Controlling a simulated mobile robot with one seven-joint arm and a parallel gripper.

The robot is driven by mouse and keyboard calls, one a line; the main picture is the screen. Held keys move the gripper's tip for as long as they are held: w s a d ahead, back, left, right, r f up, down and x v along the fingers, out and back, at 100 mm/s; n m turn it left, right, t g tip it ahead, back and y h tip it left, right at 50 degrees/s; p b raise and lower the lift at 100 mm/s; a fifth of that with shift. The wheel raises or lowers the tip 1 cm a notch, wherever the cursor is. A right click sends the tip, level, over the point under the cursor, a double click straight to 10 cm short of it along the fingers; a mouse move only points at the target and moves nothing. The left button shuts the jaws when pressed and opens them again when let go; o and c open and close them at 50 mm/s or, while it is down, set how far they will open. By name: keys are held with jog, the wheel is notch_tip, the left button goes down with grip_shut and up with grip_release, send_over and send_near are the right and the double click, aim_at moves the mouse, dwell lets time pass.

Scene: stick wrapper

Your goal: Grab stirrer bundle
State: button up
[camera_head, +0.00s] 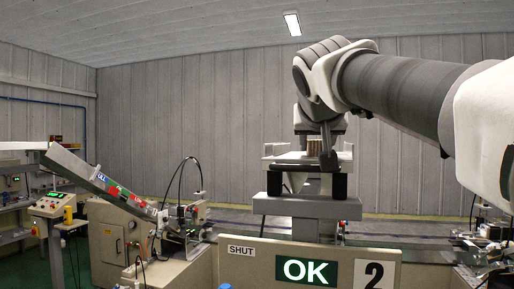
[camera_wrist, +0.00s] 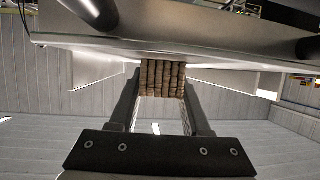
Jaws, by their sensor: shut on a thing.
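The stirrer bundle (camera_wrist: 162,79) is a row of several brown wooden sticks packed side by side, seen end-on between my fingers in the wrist view. My gripper (camera_wrist: 161,87) is shut on it, one dark finger against each side. The far part of the bundle is hidden under a pale metal plate. In the head view the bundle (camera_head: 313,146) shows as a small tan block on top of the machine's holder, with my gripper (camera_head: 326,152) at it, partly hidden by my wrist.
The pale metal holder (camera_head: 294,160) has raised side walls close beside the bundle. Below it stands a front panel (camera_head: 270,265) reading SHUT, OK and 2. A sloped chute (camera_head: 100,180) and a control box (camera_head: 52,205) are at left. Space above the holder is clear apart from my arm.

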grip_shut()
jog(key=shift+r, duration=0.1)
